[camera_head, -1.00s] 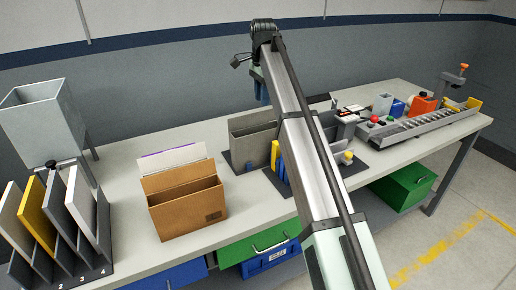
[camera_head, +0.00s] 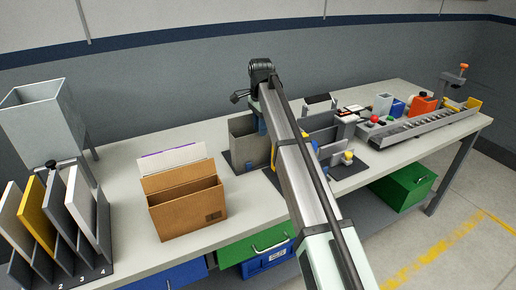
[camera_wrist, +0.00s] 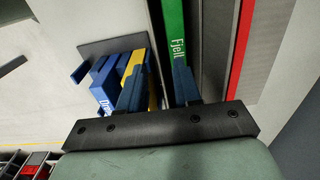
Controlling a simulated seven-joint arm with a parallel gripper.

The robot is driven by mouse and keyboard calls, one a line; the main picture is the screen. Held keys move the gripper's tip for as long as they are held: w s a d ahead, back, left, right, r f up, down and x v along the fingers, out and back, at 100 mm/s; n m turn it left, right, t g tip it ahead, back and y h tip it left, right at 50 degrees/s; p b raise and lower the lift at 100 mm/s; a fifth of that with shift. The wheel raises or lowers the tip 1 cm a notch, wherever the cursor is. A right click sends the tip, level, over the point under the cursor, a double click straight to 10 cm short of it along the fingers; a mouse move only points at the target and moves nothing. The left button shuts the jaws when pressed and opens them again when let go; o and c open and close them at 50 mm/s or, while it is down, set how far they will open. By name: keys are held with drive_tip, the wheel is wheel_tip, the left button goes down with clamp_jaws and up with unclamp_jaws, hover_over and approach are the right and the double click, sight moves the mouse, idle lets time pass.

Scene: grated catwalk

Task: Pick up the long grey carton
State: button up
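In the head view, a grey upright box (camera_head: 243,152) stands near the middle of the bench on a dark base; whether it is the long grey carton I cannot tell. My gripper (camera_head: 263,126) is lowered beside its upper right edge, partly hidden by my arm. In the wrist view, my gripper's two blue fingers (camera_wrist: 158,88) are apart, with a gap between them. A green spine marked "Fjell" (camera_wrist: 172,40) runs behind the right finger. A long grey body (camera_wrist: 275,50) with a red edge strip lies to its right. No object is clearly gripped.
Yellow (camera_wrist: 137,64) and blue (camera_wrist: 104,82) items stand close to the left finger. A brown open box (camera_head: 185,210) with a white sheet stands left on the bench. A numbered slotted rack (camera_head: 62,272) is further left; a roller track (camera_head: 425,125) is at right.

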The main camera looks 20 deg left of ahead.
drive_tip(key=shift+f, duration=0.95)
drive_tip(key=shift+c, duration=0.3)
clamp_jaws()
idle(0.4)
